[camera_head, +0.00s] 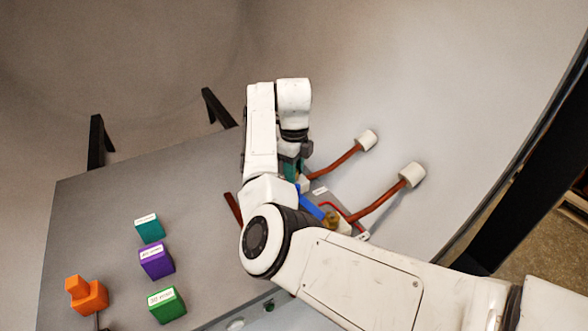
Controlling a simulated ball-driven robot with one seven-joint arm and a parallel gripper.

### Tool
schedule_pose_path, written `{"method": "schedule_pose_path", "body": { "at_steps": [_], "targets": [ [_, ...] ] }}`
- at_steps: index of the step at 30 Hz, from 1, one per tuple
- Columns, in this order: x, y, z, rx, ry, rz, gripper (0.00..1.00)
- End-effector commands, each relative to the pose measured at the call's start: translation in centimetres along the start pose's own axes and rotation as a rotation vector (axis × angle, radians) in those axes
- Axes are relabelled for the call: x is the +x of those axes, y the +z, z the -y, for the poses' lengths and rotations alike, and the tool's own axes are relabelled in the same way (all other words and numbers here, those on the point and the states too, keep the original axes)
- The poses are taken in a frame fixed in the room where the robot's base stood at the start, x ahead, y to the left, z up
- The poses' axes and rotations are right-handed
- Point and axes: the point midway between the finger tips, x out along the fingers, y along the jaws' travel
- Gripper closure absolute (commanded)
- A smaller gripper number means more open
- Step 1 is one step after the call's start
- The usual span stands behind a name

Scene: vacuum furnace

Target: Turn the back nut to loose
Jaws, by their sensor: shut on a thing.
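My gripper (301,163) reaches down at the near end of the back copper pipe (337,160). It is shut at the fitting where the back nut sits. The arm and gripper hide most of that nut, so its exact turn cannot be seen. The front copper pipe (378,202) runs to a brass-coloured front nut (331,219), which is apart from the gripper. A blue part (311,207) and a red part show beside these fittings, partly behind my arm.
A grey table (100,220) holds teal (149,229), purple (157,261) and green (166,304) labelled blocks and an orange stepped block (87,294). White pipe ends (412,174) meet the curved wall. Black posts (98,142) stand behind. The table's left part has free room.

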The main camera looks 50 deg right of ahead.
Motion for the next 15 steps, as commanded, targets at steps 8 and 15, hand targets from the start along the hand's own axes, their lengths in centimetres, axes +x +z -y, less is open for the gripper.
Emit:
{"method": "schedule_pose_path", "body": {
  "at_steps": [8, 15],
  "targets": [
    [-0.05, -0.02, -0.01, -0.016, 0.001, -0.001, 0.96],
    [-0.25, -0.02, 0.08, -0.113, 0.001, -0.003, 0.96]
  ]
}}
